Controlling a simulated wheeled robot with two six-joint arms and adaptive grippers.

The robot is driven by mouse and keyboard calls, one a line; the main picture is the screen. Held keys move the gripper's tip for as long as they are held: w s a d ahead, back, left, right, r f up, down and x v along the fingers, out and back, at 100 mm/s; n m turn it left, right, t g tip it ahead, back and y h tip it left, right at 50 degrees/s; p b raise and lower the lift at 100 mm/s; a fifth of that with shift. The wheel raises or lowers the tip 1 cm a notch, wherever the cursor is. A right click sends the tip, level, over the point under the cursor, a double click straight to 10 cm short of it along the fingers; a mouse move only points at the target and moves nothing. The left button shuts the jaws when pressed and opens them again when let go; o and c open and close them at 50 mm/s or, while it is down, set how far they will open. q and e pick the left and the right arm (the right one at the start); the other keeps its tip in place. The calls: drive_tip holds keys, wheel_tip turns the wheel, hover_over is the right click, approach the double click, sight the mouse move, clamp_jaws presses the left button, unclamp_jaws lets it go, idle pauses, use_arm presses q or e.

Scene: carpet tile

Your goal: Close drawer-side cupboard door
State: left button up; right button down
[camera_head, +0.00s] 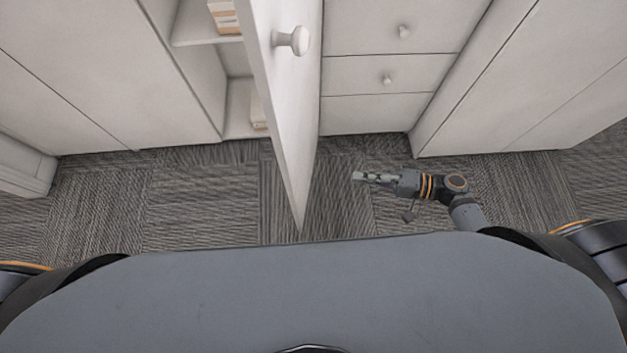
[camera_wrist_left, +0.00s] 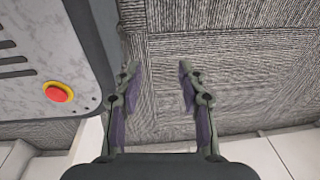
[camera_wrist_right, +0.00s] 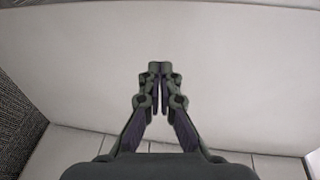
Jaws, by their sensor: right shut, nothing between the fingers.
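The white cupboard door (camera_head: 285,120) stands open in the head view, swung out toward me, with a round white knob (camera_head: 297,40) on its right face. The drawers (camera_head: 385,75) are to its right. My right gripper (camera_head: 356,176) is shut and empty, to the right of the door's lower part, pointing left at it with a gap in the head view. In the right wrist view its closed fingertips (camera_wrist_right: 161,68) face a broad white panel (camera_wrist_right: 230,60), which looks like the door. My left gripper (camera_wrist_left: 156,70) is open and empty in the left wrist view, above carpet; it is outside the head view.
Left of the door, the open cupboard shows shelves (camera_head: 205,42) with small boxes or books (camera_head: 224,15). White cabinet fronts flank both sides. Striped carpet (camera_head: 190,200) lies clear in front. My own base shows with a red button in the left wrist view.

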wheel_tip(320, 180, up, 4)
drive_tip(key=s+a+n+y, duration=0.1)
drive_tip(key=y, duration=0.1)
drive_tip(key=p, duration=0.2)
approach(293, 165)
drive_tip(key=x, duration=0.5)
drive_tip(key=shift+w+a+r, duration=0.1)
drive_tip(key=shift+a, duration=0.15)
use_arm(q)
drive_tip(key=shift+w+a+r, duration=0.1)
drive_tip(key=shift+w+r, duration=0.15)
drive_tip(key=shift+r, duration=0.15)
use_arm(e)
drive_tip(key=shift+w+a, duration=0.15)
drive_tip(key=shift+a, duration=0.55)
